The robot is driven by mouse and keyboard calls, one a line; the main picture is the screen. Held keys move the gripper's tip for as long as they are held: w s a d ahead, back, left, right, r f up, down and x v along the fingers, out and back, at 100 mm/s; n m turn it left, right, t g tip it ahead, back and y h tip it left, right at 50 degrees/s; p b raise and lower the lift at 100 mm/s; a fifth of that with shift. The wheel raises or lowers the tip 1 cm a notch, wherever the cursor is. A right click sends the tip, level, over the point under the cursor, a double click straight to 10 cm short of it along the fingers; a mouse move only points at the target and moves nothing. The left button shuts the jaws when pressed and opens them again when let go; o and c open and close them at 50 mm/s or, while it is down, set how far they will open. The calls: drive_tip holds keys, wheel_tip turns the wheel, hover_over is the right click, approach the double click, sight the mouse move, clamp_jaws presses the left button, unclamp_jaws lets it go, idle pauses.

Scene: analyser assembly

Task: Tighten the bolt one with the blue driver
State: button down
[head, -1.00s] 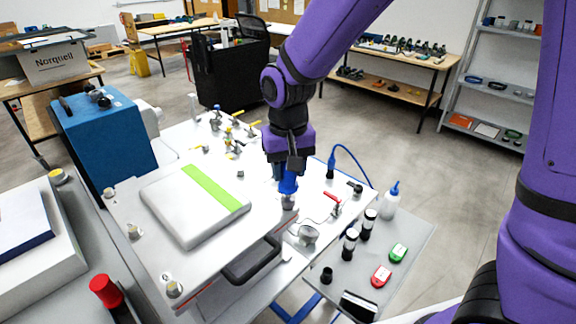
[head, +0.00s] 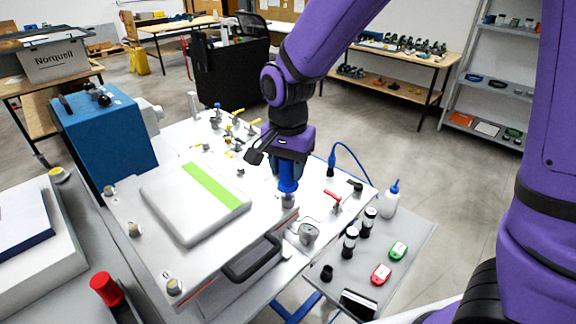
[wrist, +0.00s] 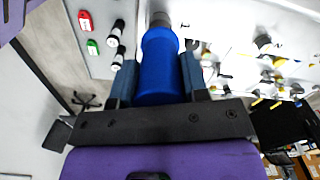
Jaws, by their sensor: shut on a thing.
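The blue driver (head: 288,186) stands upright in my gripper (head: 288,177), which points straight down. The driver's lower end meets a grey bolt fitting (head: 288,201) at the right corner of the white plate (head: 150,252). The contact itself is too small to make out. In the wrist view, the blue driver (wrist: 158,66) sits between the two fingers of my gripper (wrist: 158,80), with its grey end pointing away. Similar bolts stand at the front corner (head: 174,287) and left edge (head: 133,230) of the plate. No label shows which is bolt one.
A light case with a green stripe (head: 215,187) lies on the plate left of the driver. A black handle (head: 252,260) sticks out at the front. A side shelf holds a squeeze bottle (head: 391,199), dark vials (head: 350,243) and red (head: 381,274) and green (head: 398,250) items.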

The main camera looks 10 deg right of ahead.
drive_tip(key=m, duration=0.5)
drive_tip(key=shift+m, duration=0.3)
drive_tip(key=m, duration=0.4)
drive_tip(key=shift+m, duration=0.3)
drive_tip(key=c, duration=0.8)
unclamp_jaws()
drive_tip(key=shift+o, duration=0.2)
clamp_jaws()
drive_tip(key=shift+r, duration=2.95)
